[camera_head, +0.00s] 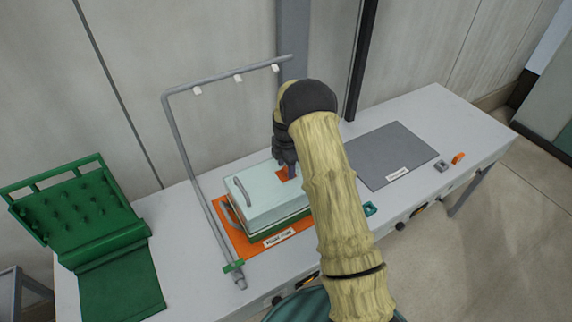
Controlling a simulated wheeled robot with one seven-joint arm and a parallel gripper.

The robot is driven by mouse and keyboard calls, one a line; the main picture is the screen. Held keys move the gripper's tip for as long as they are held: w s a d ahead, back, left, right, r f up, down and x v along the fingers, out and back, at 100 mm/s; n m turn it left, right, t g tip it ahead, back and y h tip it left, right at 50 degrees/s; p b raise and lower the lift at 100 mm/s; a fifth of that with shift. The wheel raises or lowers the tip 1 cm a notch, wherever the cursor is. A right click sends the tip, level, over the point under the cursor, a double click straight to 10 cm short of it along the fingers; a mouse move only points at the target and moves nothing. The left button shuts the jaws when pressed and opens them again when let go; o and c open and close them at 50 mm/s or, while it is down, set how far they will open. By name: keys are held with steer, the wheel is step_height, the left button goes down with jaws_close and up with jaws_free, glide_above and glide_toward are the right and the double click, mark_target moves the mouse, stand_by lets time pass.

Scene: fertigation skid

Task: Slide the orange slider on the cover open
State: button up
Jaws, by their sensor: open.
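The cover (265,205) is a pale mint box lid with a grey handle on its left part. It sits on a dark green base on an orange mat (237,240). The orange slider (282,174) shows as a small orange patch on the cover's top, near its far right part. My gripper (288,172) points down right at the slider and partly hides it. It is open; I cannot tell whether its fingers touch the slider. My arm hides the right end of the cover.
A grey pipe frame (188,150) with white nozzles stands left of and behind the cover. A green rack (80,205) is at the left.

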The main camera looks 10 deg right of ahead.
steer(key=shift+f, duration=0.45)
jaws_close()
